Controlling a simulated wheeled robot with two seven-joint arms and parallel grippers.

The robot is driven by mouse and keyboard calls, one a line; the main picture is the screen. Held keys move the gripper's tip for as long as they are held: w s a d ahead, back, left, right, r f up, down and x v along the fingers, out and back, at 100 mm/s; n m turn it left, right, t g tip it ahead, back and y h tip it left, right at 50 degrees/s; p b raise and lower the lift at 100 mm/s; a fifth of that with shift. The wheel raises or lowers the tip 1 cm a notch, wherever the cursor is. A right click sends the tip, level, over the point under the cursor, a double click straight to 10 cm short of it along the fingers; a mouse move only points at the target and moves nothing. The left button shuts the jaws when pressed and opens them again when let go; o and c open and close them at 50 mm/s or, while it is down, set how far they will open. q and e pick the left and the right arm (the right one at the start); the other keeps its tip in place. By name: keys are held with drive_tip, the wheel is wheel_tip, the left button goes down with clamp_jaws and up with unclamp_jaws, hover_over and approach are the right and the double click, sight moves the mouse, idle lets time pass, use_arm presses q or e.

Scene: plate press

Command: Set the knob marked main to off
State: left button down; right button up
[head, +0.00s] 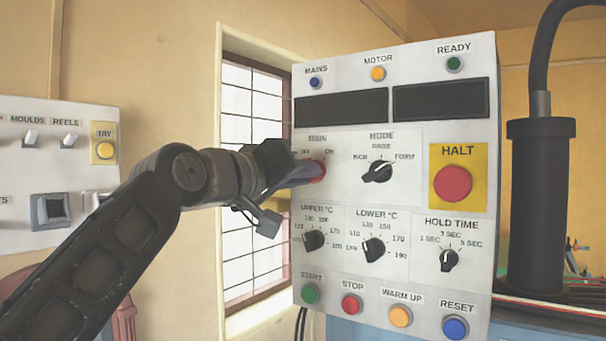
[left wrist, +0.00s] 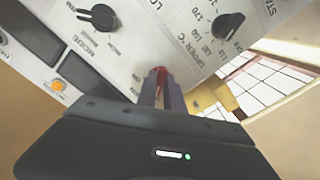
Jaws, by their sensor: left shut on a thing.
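The knob marked main is a red knob (head: 318,172) on the upper left of the white control panel (head: 340,225), under the word MAIN with OFF and ON beside it. My left gripper (head: 302,175) reaches it from the left and is shut on it. In the left wrist view the two fingers (left wrist: 161,92) close around the red knob (left wrist: 158,70). The fingers hide most of the knob, so I cannot tell which way it points. My right gripper is not in view.
Right of the red knob is the black mode knob (head: 378,171), then the red HALT button (head: 452,183). Below are the upper temperature knob (head: 314,240) and the lower one (head: 373,249). A second panel (head: 60,170) stands at the left. A black cylinder (head: 540,200) stands at the right.

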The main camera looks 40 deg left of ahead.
use_arm(q)
drive_tip(key=c, duration=1.5)
unclamp_jaws()
drive_tip(key=shift+o, duration=0.2)
drive_tip(key=s+b, duration=0.2)
drive_tip(key=s, duration=0.5)
drive_tip(key=shift+s, duration=0.4)
